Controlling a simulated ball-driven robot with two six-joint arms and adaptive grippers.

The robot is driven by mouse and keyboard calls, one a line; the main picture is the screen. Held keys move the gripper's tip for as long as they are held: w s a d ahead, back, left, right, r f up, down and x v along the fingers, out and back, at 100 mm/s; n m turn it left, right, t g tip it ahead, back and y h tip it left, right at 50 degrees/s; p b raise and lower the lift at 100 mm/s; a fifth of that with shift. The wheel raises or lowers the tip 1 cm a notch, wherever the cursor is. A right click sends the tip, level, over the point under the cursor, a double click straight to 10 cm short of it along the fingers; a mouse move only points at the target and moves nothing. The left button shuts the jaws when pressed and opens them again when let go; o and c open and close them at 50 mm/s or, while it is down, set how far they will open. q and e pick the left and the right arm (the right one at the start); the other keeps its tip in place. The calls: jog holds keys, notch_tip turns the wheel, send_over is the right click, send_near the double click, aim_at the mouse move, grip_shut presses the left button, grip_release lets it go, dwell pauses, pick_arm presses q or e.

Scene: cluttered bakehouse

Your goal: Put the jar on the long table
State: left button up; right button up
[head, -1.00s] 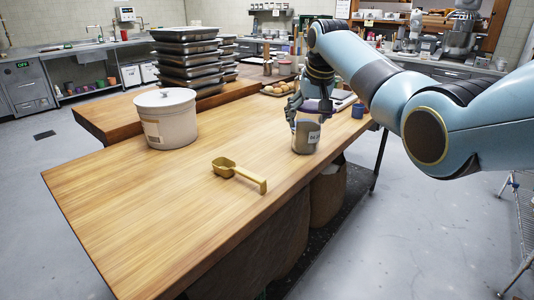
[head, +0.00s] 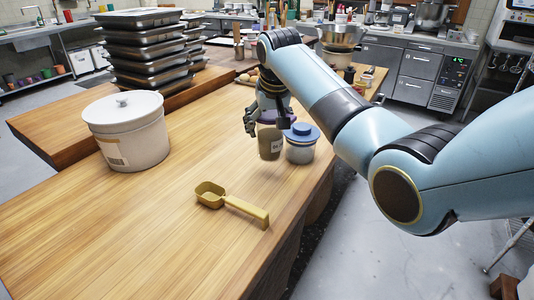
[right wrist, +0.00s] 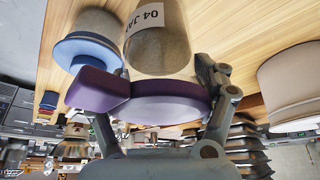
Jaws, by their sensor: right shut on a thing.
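The jar (head: 270,146) is clear, with brownish contents, a white label and a purple lid. My right gripper (head: 268,113) reaches it from above, its fingers around the lid. In the right wrist view the jar (right wrist: 160,45) hangs inverted in the picture, and the fingers (right wrist: 160,104) close on both sides of the purple lid. The jar is upright over the long table (head: 120,215); whether its base touches the wood I cannot tell. My left gripper is not in view.
A blue-lidded jar (head: 301,147) stands close beside the held jar. A yellow scoop (head: 232,203) lies in front, and a lidded white tub (head: 127,130) stands left. Stacked dark trays (head: 148,55) are behind. Bare wood lies between tub and scoop.

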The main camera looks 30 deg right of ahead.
aim_at(269, 156)
jog(key=s+a+f, duration=0.1)
jog(key=s+f, duration=0.1)
jog(key=shift+s+a+p, duration=0.35)
jog(key=shift+s, duration=0.05)
jog(key=shift+s+a+f, duration=0.25)
jog(key=shift+s+f, duration=0.2)
jog(key=shift+s, duration=0.05)
notch_tip(269, 156, down, 4)
jog(key=shift+r, duration=0.25)
jog(key=shift+f, duration=0.2)
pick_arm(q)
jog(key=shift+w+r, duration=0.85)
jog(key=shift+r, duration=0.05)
pick_arm(e)
jog(key=o, duration=1.5)
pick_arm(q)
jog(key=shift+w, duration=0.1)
